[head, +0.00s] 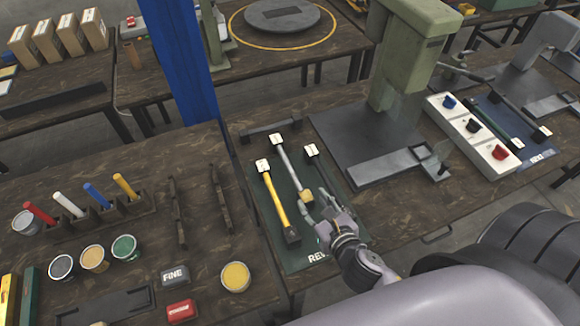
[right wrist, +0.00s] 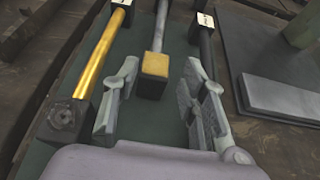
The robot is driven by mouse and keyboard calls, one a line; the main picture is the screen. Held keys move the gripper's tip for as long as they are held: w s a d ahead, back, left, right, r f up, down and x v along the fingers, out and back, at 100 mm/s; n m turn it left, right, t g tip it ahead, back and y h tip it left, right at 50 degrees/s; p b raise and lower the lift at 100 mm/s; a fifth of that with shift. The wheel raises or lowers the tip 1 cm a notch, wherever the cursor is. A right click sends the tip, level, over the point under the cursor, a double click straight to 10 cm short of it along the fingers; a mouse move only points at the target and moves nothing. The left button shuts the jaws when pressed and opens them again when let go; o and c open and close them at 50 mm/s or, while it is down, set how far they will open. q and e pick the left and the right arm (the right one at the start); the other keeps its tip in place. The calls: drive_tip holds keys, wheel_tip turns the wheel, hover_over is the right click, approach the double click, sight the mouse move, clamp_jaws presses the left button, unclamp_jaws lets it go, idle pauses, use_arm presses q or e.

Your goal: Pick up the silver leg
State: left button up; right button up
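The silver leg (head: 289,167) lies on a dark green mat (head: 300,255), with a white tag at its far end and a yellow block at its near end. In the right wrist view the silver leg (right wrist: 160,25) runs away from me, its yellow-topped block facing me. My right gripper (head: 319,207) is at the near end of the leg. Its fingers (right wrist: 160,108) are open and spread to either side, just short of the block, with nothing between them. My left gripper is not in view.
A yellow leg (head: 275,197) lies close on the left and a dark leg (head: 325,168) on the right of the silver one. A green press (head: 405,60) with a grey base stands to the right. A blue post (head: 180,60) rises at the back left.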

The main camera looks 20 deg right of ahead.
sight(303, 190)
drive_tip(key=x, duration=0.3)
drive_tip(key=shift+w, duration=0.1)
drive_tip(key=shift+w+f, duration=0.2)
drive_tip(key=shift+w, duration=0.25)
drive_tip(key=x, duration=0.2)
drive_tip(key=p+x, duration=0.1)
drive_tip(key=x, duration=0.1)
drive_tip(key=shift+w+a, duration=0.15)
drive_tip(key=shift+a, duration=0.1)
drive_tip(key=shift+w+f, duration=0.25)
drive_tip(key=shift+w, duration=0.15)
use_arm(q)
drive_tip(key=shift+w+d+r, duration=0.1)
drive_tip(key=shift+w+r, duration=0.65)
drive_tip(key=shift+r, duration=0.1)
use_arm(e)
drive_tip(key=shift+c, duration=0.6)
clamp_jaws()
